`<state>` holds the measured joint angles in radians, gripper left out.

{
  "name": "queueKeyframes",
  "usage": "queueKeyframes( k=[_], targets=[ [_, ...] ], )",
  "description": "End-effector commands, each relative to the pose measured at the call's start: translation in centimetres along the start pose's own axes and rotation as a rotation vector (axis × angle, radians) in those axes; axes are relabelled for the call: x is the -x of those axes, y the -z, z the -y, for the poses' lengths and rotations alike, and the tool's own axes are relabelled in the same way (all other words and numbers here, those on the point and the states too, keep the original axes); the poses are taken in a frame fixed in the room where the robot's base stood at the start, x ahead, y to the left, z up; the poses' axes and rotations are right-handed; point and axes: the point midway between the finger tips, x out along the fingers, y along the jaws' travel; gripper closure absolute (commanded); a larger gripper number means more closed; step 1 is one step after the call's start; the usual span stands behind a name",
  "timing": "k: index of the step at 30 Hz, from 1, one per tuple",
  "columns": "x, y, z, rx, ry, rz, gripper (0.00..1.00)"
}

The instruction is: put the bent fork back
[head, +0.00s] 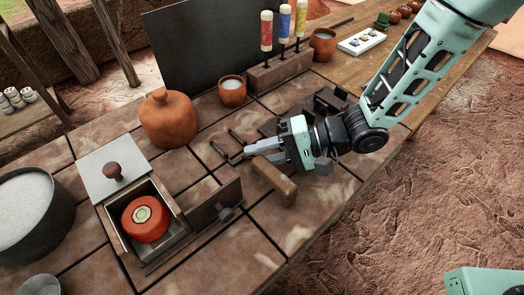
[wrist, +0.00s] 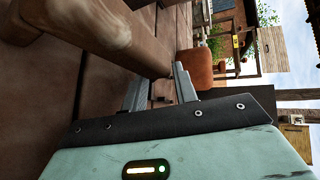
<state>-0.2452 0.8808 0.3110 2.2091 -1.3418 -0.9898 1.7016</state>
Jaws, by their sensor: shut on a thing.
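The bent fork has a thick brown wooden handle (head: 276,183) that angles down towards the front, and two thin dark prongs (head: 216,149) that reach left over the tiles. My gripper (head: 250,150) comes in from the right and is shut on the fork, near where handle and prongs meet. The exact grip point is partly hidden by the fingers. In the wrist view the wooden handle (wrist: 85,30) fills the upper left, and its far end lies by the fingertips of my gripper (wrist: 158,78). Dark metal brackets (head: 331,101) show behind my gripper.
A small open kiln box (head: 119,235) with a red-orange pot (head: 145,219) inside stands at front left. Its dark door (head: 213,208) sticks out towards the fork.

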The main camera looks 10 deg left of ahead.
Motion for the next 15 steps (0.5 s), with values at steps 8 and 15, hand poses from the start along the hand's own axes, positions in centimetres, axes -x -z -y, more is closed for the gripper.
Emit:
queueKeyframes(
  k=[8, 15],
  targets=[
    [-0.2, 0.1, -0.6, 0.0, -0.001, 0.0, 1.0],
    [-0.4, 0.1, -1.4, -0.005, -0.006, 0.0, 1.0]
  ],
)
